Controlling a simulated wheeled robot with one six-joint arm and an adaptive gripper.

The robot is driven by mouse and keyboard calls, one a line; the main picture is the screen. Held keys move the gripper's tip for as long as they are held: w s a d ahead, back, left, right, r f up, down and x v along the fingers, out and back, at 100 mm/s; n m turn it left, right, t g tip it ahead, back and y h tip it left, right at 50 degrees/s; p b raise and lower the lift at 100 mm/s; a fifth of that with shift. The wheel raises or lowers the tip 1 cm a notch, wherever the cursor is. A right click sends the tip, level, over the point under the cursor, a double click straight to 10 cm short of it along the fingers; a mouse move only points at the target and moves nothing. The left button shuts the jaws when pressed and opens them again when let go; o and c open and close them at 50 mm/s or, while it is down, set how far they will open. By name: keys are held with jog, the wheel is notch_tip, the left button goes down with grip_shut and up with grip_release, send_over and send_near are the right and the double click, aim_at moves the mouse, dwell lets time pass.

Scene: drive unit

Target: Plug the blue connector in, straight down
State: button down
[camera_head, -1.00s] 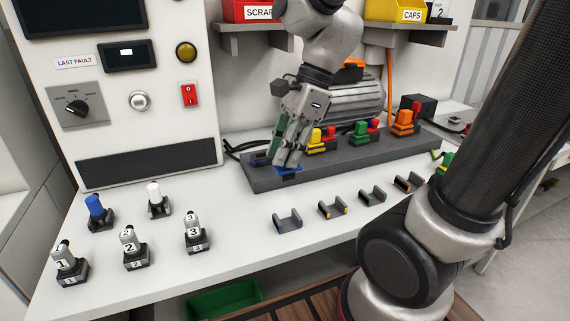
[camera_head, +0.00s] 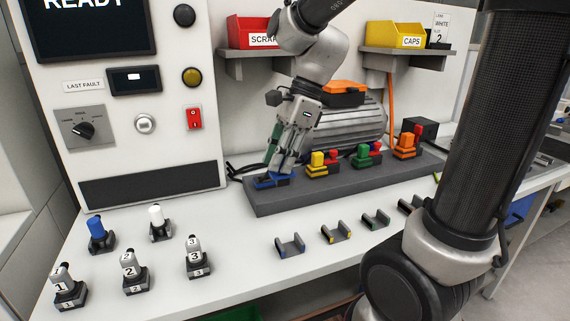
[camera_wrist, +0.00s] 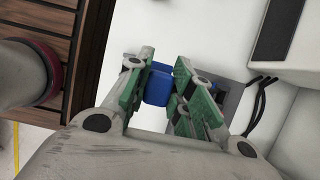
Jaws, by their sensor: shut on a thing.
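My gripper (camera_head: 281,172) points down and is shut on the blue connector (camera_wrist: 157,86), which sits between the green-padded fingers in the wrist view. In the head view, blue shows around the fingertips at the left end of the grey block (camera_head: 350,186). The fingers hide much of the connector and the socket beneath it. I cannot tell whether the connector is seated or just above the socket. The grey block also shows right of the fingers in the wrist view (camera_wrist: 231,98).
Yellow (camera_head: 317,164), green (camera_head: 361,157) and orange (camera_head: 405,148) connectors stand along the block to the right, with a motor (camera_head: 345,122) behind. Several empty cradles (camera_head: 290,246) lie in front. Numbered plugs (camera_head: 130,273) stand at front left, near a blue-capped one (camera_head: 98,234).

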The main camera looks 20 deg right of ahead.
jog(key=w, duration=1.7)
jog(key=shift+w+d, duration=0.15)
jog(key=shift+d, duration=0.25)
jog(key=shift+f, duration=0.1)
jog(key=shift+f, duration=1.8)
jog(key=shift+f, duration=1.35)
jog(key=shift+f, duration=0.3)
jog(key=shift+f, duration=1.4)
jog(key=shift+f, duration=0.1)
